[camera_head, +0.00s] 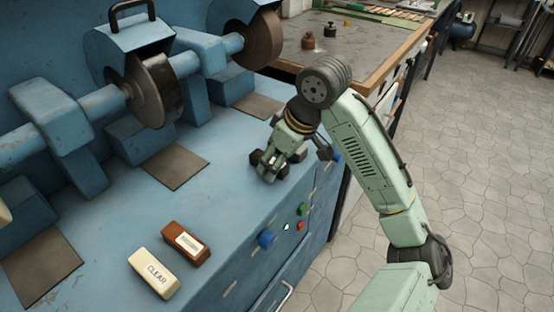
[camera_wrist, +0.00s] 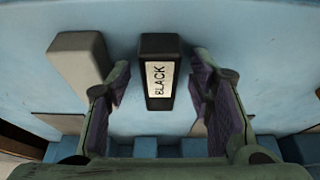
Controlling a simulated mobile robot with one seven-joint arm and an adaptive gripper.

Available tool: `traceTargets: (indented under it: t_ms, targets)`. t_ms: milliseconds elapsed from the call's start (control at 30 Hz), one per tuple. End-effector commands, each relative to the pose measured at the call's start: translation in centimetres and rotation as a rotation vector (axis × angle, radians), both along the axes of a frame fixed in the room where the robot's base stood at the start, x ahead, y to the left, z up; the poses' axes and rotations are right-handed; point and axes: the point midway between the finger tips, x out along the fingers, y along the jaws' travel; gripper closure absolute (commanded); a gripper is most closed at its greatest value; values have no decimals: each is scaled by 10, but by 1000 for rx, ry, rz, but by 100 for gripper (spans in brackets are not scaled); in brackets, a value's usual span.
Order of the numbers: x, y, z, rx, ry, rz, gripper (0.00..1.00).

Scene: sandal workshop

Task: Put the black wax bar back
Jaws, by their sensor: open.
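The black wax bar (camera_wrist: 158,72), labelled BLACK, stands out in the wrist view between the two fingers of my gripper (camera_wrist: 161,76). A gap shows on both sides of the bar, so the fingers are open around it and not closed on it. In the head view my gripper (camera_head: 272,166) is low over the blue bench top, near its front edge. The fingers and wrist largely hide the bar there. I cannot tell the exact height of the fingertips.
A grey bar (camera_wrist: 82,58) lies just left of my gripper in the wrist view. A brown bar (camera_head: 187,243) and a cream CLEAR bar (camera_head: 154,273) lie at the bench front. Grinding wheels (camera_head: 152,90) stand behind, with dark pads (camera_head: 174,169) before them.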

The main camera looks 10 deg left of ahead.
Motion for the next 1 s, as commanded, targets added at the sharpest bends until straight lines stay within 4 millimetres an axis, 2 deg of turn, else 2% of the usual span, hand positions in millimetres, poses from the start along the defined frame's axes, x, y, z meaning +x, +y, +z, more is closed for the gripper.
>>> traceTargets:
  t_ms: [167,600,800,1000]
  targets:
    - [0,-4,13,-2,-4,-3,52]
    - [-14,-35,94,-3,-4,-3,52]
    - [-17,-42,112,0,-1,0,52]
    - [-17,-43,115,0,0,0,52]
